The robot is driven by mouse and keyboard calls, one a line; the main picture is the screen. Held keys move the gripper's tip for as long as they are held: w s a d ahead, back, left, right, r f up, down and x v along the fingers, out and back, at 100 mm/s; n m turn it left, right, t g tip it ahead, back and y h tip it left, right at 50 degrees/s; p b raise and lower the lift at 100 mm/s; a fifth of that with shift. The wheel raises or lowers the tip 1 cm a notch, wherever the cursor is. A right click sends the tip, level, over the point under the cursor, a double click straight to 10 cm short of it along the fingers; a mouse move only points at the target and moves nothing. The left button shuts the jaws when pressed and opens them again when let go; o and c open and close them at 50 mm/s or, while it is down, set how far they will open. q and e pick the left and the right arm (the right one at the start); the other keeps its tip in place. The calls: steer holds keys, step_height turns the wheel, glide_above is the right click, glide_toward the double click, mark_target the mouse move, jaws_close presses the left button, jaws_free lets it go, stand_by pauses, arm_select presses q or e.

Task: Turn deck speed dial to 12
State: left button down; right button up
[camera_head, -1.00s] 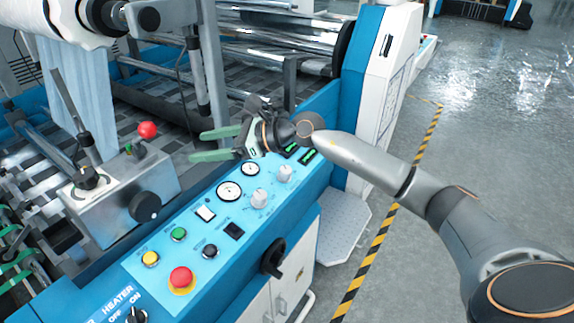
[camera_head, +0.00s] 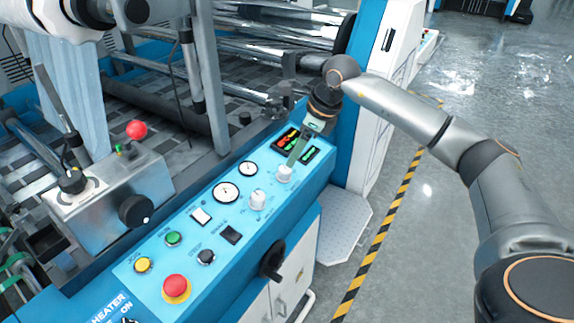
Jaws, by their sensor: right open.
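The blue control panel (camera_head: 190,222) runs diagonally across the middle of the head view. Two white dials stand on it: one (camera_head: 257,200) nearer the middle and one (camera_head: 284,174) nearer the panel's far right end. Their labels are too small to read, so I cannot tell which is the deck speed dial. My left gripper is not in view.
Two round gauges (camera_head: 226,192), several buttons, a red emergency stop (camera_head: 176,287) and a black side handle (camera_head: 272,259) are nearby. A metal box with a red-knobbed lever (camera_head: 136,130) stands left. Floor is clear at right.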

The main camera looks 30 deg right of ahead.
mark_target(286, 169)
steer(key=x, duration=0.7)
steer(key=shift+p, duration=0.3)
jaws_close()
